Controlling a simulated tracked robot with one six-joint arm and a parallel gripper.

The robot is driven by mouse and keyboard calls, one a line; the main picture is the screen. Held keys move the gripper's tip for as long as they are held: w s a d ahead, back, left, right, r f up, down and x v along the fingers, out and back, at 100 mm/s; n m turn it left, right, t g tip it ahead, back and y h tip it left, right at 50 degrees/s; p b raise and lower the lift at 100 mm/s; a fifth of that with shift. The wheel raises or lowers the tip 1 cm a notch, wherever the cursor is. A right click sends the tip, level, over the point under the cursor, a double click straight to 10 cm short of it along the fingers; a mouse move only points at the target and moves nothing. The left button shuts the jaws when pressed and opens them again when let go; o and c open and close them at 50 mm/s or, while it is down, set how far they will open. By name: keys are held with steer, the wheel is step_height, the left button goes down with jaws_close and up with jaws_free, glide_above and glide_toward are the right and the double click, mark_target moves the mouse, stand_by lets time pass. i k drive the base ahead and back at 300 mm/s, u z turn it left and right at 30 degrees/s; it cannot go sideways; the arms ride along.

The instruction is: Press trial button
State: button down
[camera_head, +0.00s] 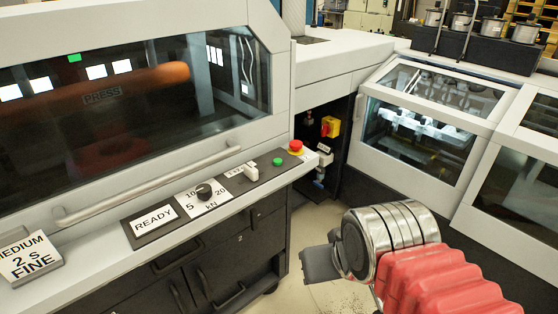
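A control strip runs along the front ledge of the press machine. A small label beside the white control is too small to read surely, so I cannot tell which is the trial button. My gripper (318,264) shows as a dark grey end, below and to the right of the strip and apart from it. Its fingertips are not clearly visible.
A READY sign (153,219) and a long handle bar (146,186) lie left of the knob. A block reading MEDIUM, 2 s, FINE (29,259) sits at far left. A yellow-and-red switch (330,126) is in the dark gap. Glazed machine covers (420,139) stand at right.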

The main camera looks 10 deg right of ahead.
mark_target(277, 162)
steer(key=u, duration=0.35)
steer(key=i, duration=0.9)
steer(key=u, duration=0.6)
